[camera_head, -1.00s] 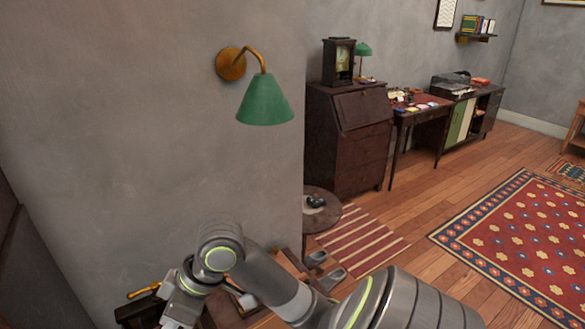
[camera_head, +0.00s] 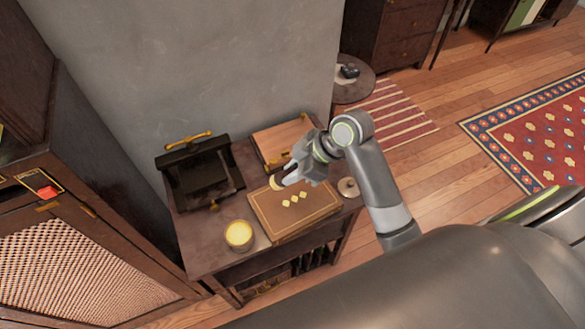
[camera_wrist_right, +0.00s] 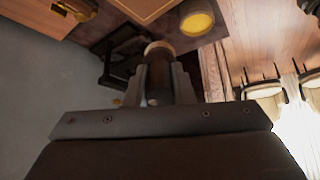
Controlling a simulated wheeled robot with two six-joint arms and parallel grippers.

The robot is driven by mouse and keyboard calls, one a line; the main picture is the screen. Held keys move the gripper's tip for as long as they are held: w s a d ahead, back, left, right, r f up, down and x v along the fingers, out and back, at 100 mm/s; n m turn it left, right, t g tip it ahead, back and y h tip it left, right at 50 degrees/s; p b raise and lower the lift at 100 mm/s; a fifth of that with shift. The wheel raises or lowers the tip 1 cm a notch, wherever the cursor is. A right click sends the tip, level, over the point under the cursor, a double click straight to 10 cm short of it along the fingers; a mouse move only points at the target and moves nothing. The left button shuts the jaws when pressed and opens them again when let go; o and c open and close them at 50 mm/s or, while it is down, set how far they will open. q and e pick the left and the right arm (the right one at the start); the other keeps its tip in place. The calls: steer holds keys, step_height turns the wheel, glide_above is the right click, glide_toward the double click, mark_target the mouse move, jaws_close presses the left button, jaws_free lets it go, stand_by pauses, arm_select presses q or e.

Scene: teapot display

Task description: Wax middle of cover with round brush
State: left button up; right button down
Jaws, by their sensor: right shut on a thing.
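The brown cover (camera_head: 265,212) lies flat on a small dark table (camera_head: 205,245), with several gold diamonds in a row at its middle. My right gripper (camera_head: 283,178) is shut on the round brush (camera_head: 274,184), above the cover's far edge. In the right wrist view the dark-handled round brush (camera_wrist_right: 157,75) sits between the fingers, its pale bristle end pointing away. I cannot tell whether the bristles touch the cover. An open tin of yellow wax (camera_head: 239,234) stands left of the cover; it also shows in the wrist view (camera_wrist_right: 196,20). My left gripper is not in view.
A dark press with a brass handle (camera_head: 196,170) stands at the table's back left. A small round object (camera_head: 348,187) sits at the right edge. A cabinet (camera_head: 85,250) stands close on the left.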

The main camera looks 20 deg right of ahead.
steer(key=shift+a+f+n, duration=0.3)
steer(key=shift+f+n, duration=0.1)
steer(key=shift+f, duration=0.55)
step_height(320, 180, down, 5)
steer(key=b, duration=0.5)
steer(key=shift+r, duration=0.2)
